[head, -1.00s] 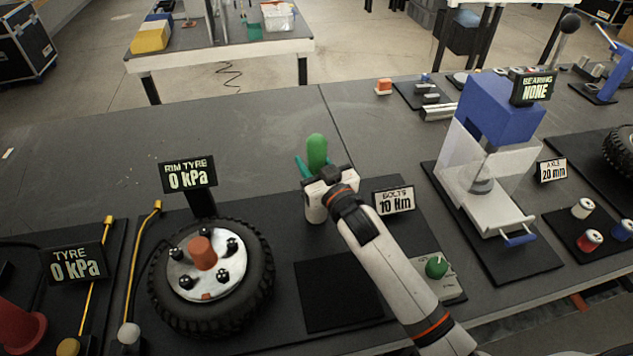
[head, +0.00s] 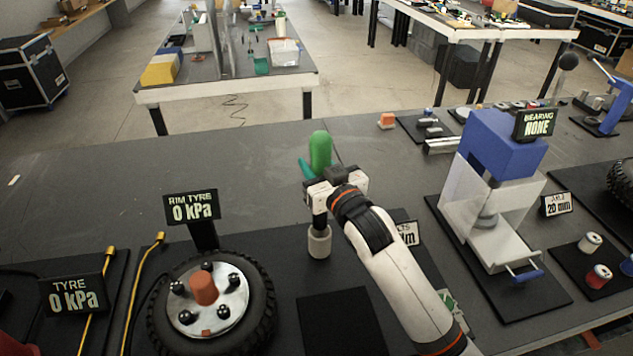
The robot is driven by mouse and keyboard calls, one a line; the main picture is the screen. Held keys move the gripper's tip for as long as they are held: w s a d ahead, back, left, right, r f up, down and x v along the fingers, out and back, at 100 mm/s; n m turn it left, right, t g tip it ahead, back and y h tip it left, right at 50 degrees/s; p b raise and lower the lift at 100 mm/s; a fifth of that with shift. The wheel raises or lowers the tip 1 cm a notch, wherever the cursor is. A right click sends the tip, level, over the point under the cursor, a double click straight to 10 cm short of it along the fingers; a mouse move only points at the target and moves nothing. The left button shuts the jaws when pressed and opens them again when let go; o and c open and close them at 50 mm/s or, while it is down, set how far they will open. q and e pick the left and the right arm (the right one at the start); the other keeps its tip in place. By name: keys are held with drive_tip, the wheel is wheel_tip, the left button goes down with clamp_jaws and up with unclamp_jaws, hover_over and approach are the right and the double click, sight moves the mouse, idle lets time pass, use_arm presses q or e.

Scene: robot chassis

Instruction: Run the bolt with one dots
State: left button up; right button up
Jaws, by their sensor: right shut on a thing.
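My right gripper (head: 336,187) is shut on a tool with a rounded green handle (head: 320,150) standing upright and a teal part beside it. A dark shaft shows under the gripper, with a pale cylinder (head: 319,242) at its lower end. I cannot tell whether this cylinder is the tool's socket or a holder. The wheel (head: 264,318) lies flat at the lower left, with a silver rim, an orange centre piece (head: 204,288) and several black bolts (head: 221,312) around it. Dots on the bolts are too small to read. The tool is apart from the wheel. My left gripper is out of view.
A rim tyre display (head: 190,207) reading 0 kPa stands behind the wheel. A bare black mat (head: 338,322) lies right of it. The bolts sign (head: 408,232) is partly hidden by my right arm. A blue and white press (head: 495,170) stands to the right.

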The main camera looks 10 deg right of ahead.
sight(317, 130)
wheel_tip(317, 130, up, 4)
drive_tip(key=p, duration=0.2)
drive_tip(key=shift+p, duration=0.35)
wheel_tip(317, 130, up, 7)
drive_tip(key=p, duration=0.6)
drive_tip(key=shift+f+p, duration=0.2)
drive_tip(key=shift+p, duration=0.2)
drive_tip(key=shift+f, duration=0.1)
idle(0.4)
